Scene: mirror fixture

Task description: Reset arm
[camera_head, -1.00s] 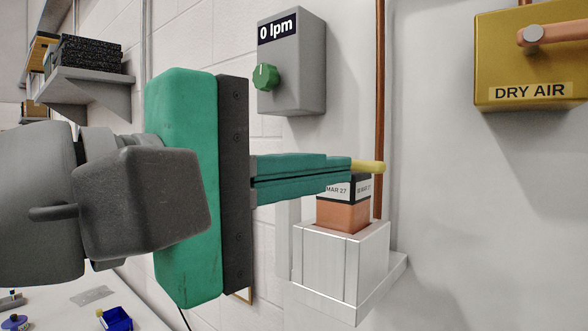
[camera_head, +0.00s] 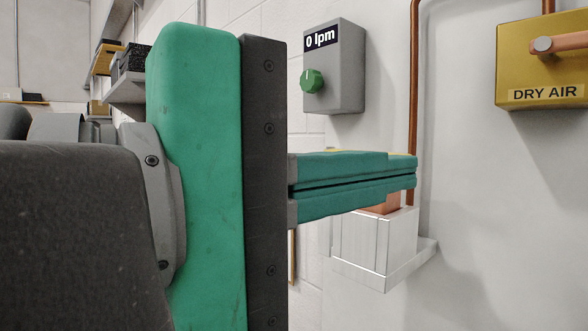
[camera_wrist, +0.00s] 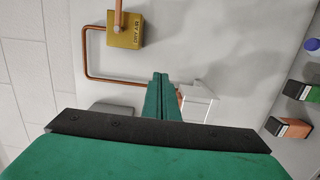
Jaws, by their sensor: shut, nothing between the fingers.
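My gripper (camera_head: 415,170) is green with a dark plate, and its two fingers lie together, shut and empty. In the head view its fingers point right, in front of a white holder (camera_head: 375,240) on the wall and an orange-brown block (camera_head: 385,206) in it. The fingers hide most of the block. No contact with the block or holder can be made out. In the wrist view my gripper (camera_wrist: 161,76) points up the picture, with the clear-looking holder (camera_wrist: 197,103) just right of the fingers.
A grey box with a green knob (camera_head: 312,80) reads "0 lpm" on the wall. A yellow "DRY AIR" box (camera_head: 540,93) hangs at the right, and a copper pipe (camera_head: 413,100) runs down the wall. In the wrist view, blocks on ledges (camera_wrist: 294,128) stand at the right.

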